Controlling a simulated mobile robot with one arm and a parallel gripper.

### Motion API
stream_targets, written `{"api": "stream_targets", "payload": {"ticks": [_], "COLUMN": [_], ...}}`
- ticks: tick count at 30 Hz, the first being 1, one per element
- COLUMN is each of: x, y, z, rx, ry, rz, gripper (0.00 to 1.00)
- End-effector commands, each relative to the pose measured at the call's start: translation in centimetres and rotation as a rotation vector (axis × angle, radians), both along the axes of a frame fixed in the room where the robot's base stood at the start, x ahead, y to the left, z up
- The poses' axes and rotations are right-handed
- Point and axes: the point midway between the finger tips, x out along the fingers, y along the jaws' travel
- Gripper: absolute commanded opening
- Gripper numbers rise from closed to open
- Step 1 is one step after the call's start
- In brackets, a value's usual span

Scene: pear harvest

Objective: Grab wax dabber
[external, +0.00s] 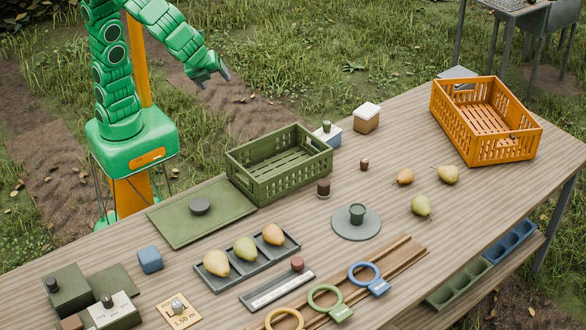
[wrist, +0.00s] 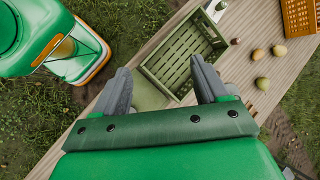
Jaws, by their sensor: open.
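I cannot tell for certain which object is the wax dabber. Two small brown pieces could be it: a dark brown one with a pale band (external: 323,188) in front of the green crate, and a smaller reddish-brown one (external: 364,164) farther back. One small brown piece also shows in the wrist view (wrist: 236,41), right of the crate. My gripper (external: 215,80) is open and empty, raised behind the table's far edge, well apart from both. In the wrist view its fingers (wrist: 160,82) are spread, with the green crate beyond them.
A green crate (external: 281,187) stands mid-table and an orange crate (external: 500,151) at the right end. Several pears lie loose, others in a grey tray (external: 249,272). A grey disc (external: 343,228) bears a green cup. A white-topped box (external: 367,117) stands near the far edge.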

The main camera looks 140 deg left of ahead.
Motion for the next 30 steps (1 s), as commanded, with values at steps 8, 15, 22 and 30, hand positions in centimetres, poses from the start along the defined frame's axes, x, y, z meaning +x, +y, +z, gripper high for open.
{"api": "stream_targets", "payload": {"ticks": [8,15,22,30], "x": [6.0,11.0,15.7,20.8], "y": [4.6,8.3,11.5,14.7], "z": [0.0,-0.3,-1.0,-2.1], "rx": [0.103,0.185,0.259,0.333], "ry": [0.116,0.229,0.346,0.487], "rz": [-0.138,-0.255,-0.364,-0.48], "gripper": [0.73,0.73,0.73,0.73]}}
